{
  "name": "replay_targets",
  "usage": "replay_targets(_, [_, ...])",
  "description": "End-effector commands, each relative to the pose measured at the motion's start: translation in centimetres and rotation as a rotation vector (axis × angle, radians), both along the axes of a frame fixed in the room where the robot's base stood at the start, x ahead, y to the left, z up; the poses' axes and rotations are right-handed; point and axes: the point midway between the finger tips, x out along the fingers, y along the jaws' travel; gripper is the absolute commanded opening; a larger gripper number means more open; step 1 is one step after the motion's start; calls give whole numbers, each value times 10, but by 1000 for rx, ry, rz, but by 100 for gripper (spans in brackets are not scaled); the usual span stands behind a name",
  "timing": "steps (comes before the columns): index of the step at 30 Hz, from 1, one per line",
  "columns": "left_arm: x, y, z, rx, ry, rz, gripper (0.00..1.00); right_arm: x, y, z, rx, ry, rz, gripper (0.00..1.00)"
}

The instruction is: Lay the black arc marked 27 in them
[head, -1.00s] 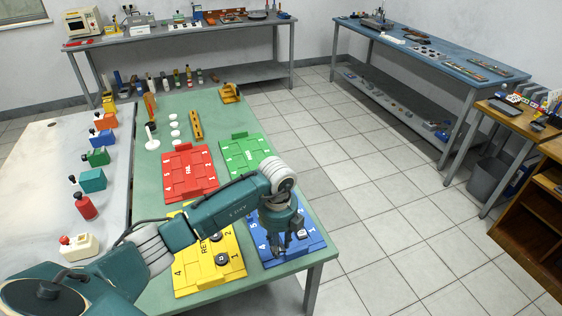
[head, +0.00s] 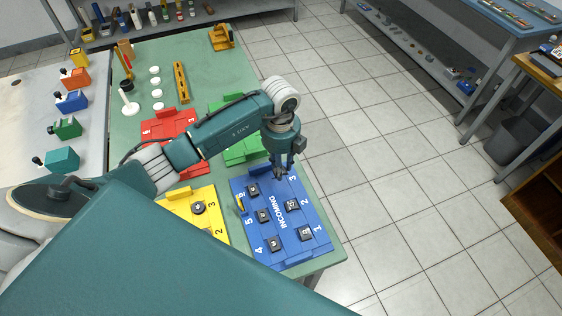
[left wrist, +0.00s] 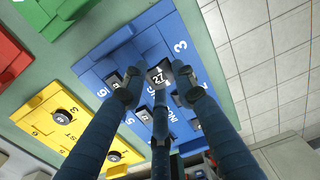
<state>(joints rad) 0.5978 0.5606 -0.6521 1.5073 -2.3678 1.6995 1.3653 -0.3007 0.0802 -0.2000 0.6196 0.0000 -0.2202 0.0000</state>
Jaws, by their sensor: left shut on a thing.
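The black arc marked 27 (left wrist: 159,76) shows its face between the fingers of my left gripper (left wrist: 160,92) in the left wrist view. The gripper is shut on it. In the head view my left gripper (head: 281,172) points down at the far end of the blue INCOMING board (head: 318,241), near its number 3. The fingers mostly hide the arc there, and I cannot tell whether it touches the board. Several other black pieces, such as one near number 1 (head: 305,233), sit on the blue board. My right gripper is not in view.
A yellow board (head: 214,225) with round black pieces lies left of the blue one. Red (head: 170,125) and green (head: 243,151) boards lie farther back on the green table (head: 205,75). White discs and an ochre slotted bar (head: 181,82) stand beyond. Floor is open to the right.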

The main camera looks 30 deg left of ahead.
Motion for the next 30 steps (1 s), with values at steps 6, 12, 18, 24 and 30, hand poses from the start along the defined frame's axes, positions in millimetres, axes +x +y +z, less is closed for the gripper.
replay_targets(6, [0,1,-2,-4,-6,3,0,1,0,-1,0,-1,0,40])
replay_targets(12, [0,0,-12,-4,-6,3,0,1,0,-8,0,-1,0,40])
replay_targets(18, [0,0,-27,-4,-6,3,0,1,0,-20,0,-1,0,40])
replay_targets(24, [0,0,-43,-4,-5,4,0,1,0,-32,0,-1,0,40])
replay_targets(30, [1,0,-54,-4,-6,4,0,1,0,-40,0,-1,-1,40])
